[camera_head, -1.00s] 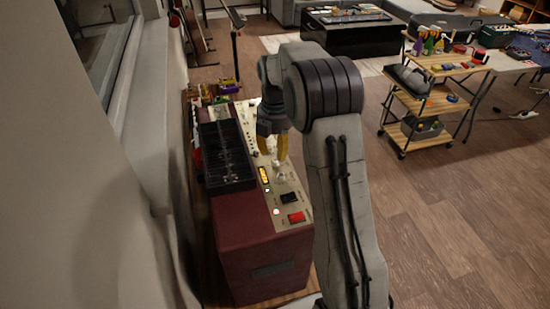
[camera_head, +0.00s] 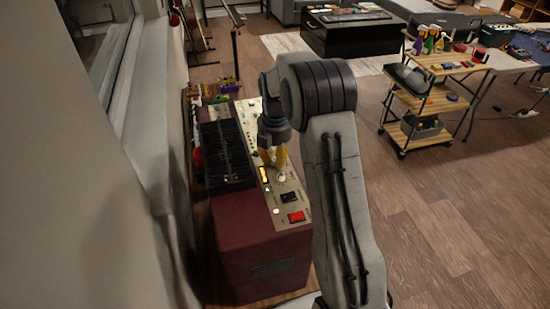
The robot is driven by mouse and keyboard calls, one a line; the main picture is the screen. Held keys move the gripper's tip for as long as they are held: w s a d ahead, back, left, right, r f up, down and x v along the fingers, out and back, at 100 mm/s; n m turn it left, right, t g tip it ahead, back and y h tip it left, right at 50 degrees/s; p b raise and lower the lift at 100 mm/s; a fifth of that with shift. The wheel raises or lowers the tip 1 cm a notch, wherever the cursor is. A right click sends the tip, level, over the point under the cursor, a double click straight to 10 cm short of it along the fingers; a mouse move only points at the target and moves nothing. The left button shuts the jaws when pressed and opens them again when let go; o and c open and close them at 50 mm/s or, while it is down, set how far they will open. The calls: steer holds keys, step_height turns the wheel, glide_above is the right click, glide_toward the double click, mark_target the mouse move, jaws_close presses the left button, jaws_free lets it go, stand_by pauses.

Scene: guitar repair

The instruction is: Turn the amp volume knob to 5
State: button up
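The amp (camera_head: 262,245) is a dark red box standing by the wall, with a cream control panel (camera_head: 282,215) on top. The panel carries a white knob (camera_head: 281,177), a lit amber display (camera_head: 264,174), a black switch (camera_head: 289,197), a red switch (camera_head: 296,217) and several small knobs farther back. I cannot read any labels or the knob's setting. My gripper (camera_head: 273,160) has yellow fingers and points down over the panel, just behind the white knob. The fingers look spread apart with nothing between them. Whether a fingertip touches the panel is too small to tell.
A black vented grille (camera_head: 225,155) lies on the amp's left side, close to the wall and window sill (camera_head: 150,130). A wooden shelf cart (camera_head: 425,105) with bottles stands at the right. A black low table (camera_head: 350,35) is at the back. The wooden floor at right is clear.

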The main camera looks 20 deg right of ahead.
jaws_close()
